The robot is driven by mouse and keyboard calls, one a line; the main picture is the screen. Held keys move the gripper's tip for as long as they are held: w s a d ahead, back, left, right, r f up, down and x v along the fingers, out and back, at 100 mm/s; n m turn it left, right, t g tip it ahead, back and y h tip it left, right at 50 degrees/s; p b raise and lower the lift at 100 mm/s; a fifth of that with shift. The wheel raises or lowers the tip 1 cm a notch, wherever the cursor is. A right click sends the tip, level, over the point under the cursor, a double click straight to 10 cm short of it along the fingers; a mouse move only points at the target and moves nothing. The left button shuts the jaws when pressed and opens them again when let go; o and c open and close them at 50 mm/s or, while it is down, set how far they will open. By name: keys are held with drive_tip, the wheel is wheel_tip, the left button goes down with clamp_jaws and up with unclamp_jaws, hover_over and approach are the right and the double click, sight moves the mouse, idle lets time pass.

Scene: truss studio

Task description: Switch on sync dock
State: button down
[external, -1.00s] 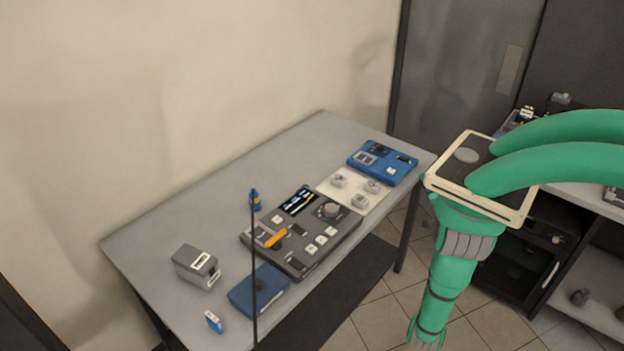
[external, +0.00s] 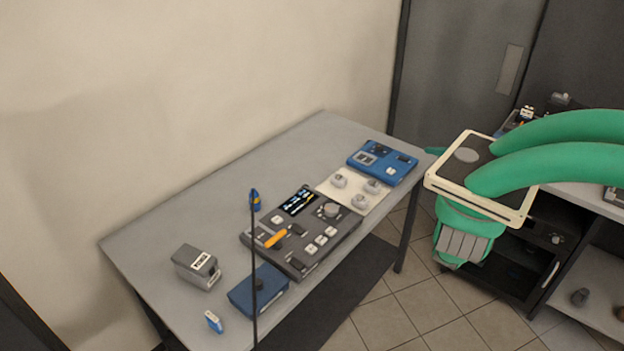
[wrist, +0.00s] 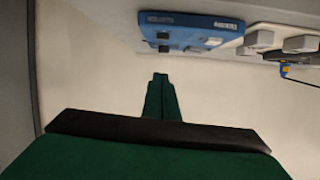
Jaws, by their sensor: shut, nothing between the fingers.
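A blue device (external: 382,162) with dark switches and a pale panel lies at the far right end of the grey table. It also shows upside down at the top of the wrist view (wrist: 188,28). A second, darker blue box (external: 259,290) with a dark knob lies near the table's front edge. Labels are too small to read, so I cannot tell which one is the sync dock. My gripper (wrist: 160,77) shows in the wrist view with its green fingers together and empty, apart from the blue device. In the external view my arm mostly hides it.
A dark console (external: 302,234) with a screen, knob and orange lever sits mid-table, beside a white panel with grey knobs (external: 354,190). A grey box (external: 197,267) and a small blue item (external: 214,322) lie at the left. A thin pole (external: 254,270) stands in front.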

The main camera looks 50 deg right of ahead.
drive_tip(key=shift+s+d+r+n+g+y, duration=0.25)
drive_tip(key=shift+s+r+n+y, duration=0.2)
drive_tip(key=shift+n, duration=0.25)
hover_over(412, 164)
drive_tip(key=f, duration=0.3)
drive_tip(key=shift+w+d+f, duration=0.15)
drive_tip(key=shift+w+f, duration=0.1)
drive_tip(key=shift+w, duration=0.05)
drive_tip(key=f, duration=0.3)
drive_tip(key=shift+s+d+f, duration=0.1)
drive_tip(key=shift+s, duration=0.15)
drive_tip(key=shift+f, duration=0.4)
drive_tip(key=shift+f, duration=0.35)
drive_tip(key=shift+r, duration=0.15)
drive_tip(key=shift+s+r, duration=0.1)
drive_tip(key=shift+r, duration=0.55)
